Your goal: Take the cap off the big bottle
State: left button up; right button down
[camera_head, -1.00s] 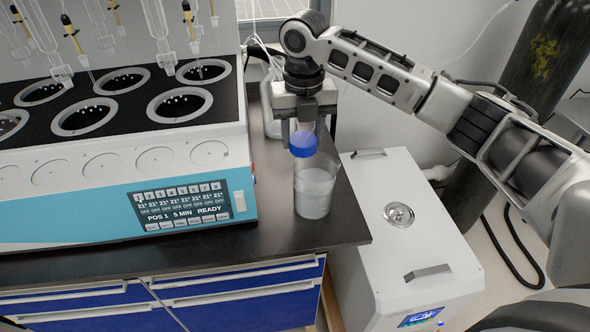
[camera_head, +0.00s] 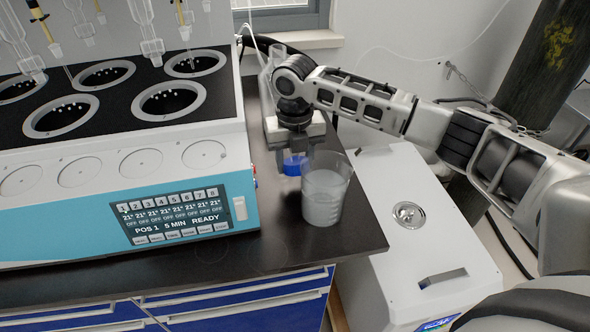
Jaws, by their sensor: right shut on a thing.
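My right gripper (camera_head: 293,157) points down above the dark bench and is shut on a blue cap (camera_head: 293,166). The cap hangs just left of the rim of a clear beaker (camera_head: 324,190) holding pale contents. Behind the gripper, a clear glass bottle (camera_head: 268,68) stands at the back of the bench, beside the blue-and-white machine. Its body is largely hidden by my gripper, and no cap shows on its top. My left gripper is out of view.
The blue-and-white distiller (camera_head: 130,205) with round wells fills the left. The bench top (camera_head: 350,235) is clear in front of the beaker. A white box with handles (camera_head: 420,235) stands on the right, lower than the bench. A dark cylinder (camera_head: 545,65) stands behind.

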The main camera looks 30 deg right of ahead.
aim_at(295, 181)
jog(key=shift+w+f, duration=0.1)
jog(key=shift+f, duration=1.55)
jog(key=shift+f, duration=0.1)
jog(key=shift+f, duration=0.15)
